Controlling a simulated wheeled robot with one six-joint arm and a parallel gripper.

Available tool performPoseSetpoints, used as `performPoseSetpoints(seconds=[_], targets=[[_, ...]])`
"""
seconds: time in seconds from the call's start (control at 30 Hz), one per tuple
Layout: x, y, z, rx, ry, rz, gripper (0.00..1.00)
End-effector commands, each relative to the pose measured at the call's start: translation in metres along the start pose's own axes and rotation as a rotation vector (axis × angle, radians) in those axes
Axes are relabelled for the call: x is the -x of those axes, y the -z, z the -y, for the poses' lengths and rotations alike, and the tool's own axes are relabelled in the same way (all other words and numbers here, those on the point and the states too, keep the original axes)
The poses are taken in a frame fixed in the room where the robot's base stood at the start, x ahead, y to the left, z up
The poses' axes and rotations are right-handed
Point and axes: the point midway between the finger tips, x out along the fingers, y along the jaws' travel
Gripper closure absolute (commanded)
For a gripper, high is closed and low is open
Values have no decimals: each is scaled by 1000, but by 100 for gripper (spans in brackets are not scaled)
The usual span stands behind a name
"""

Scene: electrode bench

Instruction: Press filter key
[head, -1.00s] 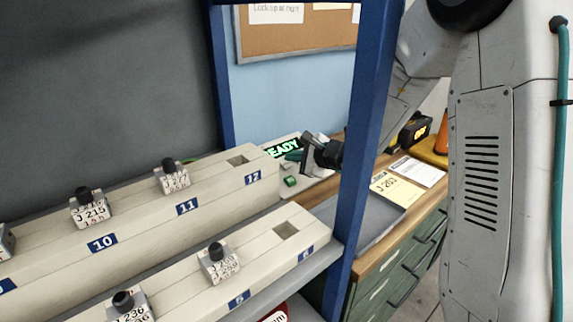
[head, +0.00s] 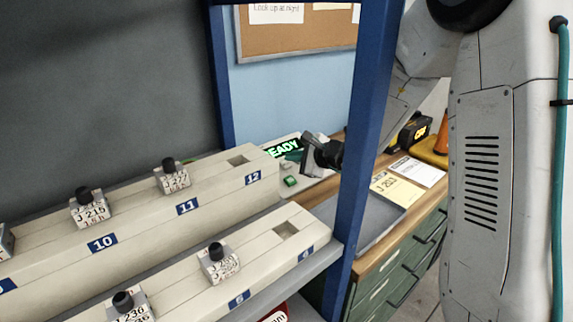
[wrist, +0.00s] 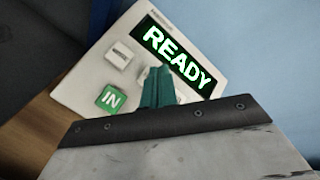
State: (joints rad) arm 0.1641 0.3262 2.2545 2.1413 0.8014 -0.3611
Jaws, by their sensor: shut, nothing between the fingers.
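A pale meter box shows a lit green READY display (wrist: 178,57) in the wrist view. Below the display are a green IN key (wrist: 110,98) and a pale key (wrist: 120,55) with lettering too small to read. Other pale keys are partly hidden behind my fingers. I cannot tell which key is the filter key. My gripper (wrist: 157,86) is shut and empty, its teal fingers over the key panel to the right of the IN key. Contact cannot be made out. In the head view, my gripper (head: 294,156) is just below the display (head: 284,149), and the green key (head: 290,181) shows beneath.
A blue post (head: 370,140) stands in front of the wooden bench. Stepped pale racks (head: 150,215) with numbered slots and several black-knobbed blocks fill the left.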

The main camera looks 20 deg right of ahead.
Motion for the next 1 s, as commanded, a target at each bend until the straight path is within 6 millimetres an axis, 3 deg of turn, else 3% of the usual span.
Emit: performPoseSetpoints(seconds=[1.0], targets=[[-6, 4, -4, 0, 0, 0, 100]])
